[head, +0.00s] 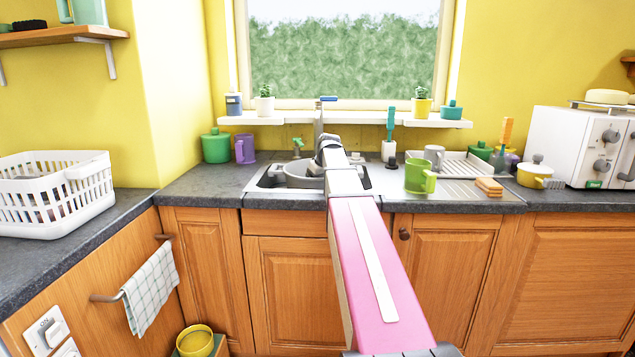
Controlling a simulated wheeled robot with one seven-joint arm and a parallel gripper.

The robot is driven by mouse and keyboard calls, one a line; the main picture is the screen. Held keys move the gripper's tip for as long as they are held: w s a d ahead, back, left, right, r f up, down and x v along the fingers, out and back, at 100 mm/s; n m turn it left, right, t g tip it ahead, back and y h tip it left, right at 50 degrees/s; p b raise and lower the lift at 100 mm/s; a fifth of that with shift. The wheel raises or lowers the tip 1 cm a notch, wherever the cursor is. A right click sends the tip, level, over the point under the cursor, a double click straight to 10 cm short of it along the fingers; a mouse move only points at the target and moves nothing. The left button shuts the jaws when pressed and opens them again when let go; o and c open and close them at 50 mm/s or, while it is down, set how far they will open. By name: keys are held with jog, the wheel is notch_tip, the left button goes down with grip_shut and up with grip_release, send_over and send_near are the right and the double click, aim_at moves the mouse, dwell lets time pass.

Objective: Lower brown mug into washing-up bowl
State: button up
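A grey round bowl (298,182), which looks like the washing-up bowl, sits in the sink below the window. No brown mug can be made out.
A grey mug (434,156) stands by the ribbed drainer (470,190), with a sponge (489,187) near its front. A green pot (215,147) is at the back left. A white basket (55,195) fills the left counter. A toaster (580,150) stands far right.

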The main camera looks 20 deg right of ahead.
jog(key=shift+f, duration=0.4)
dwell(0.3)
jog(key=o, duration=1)
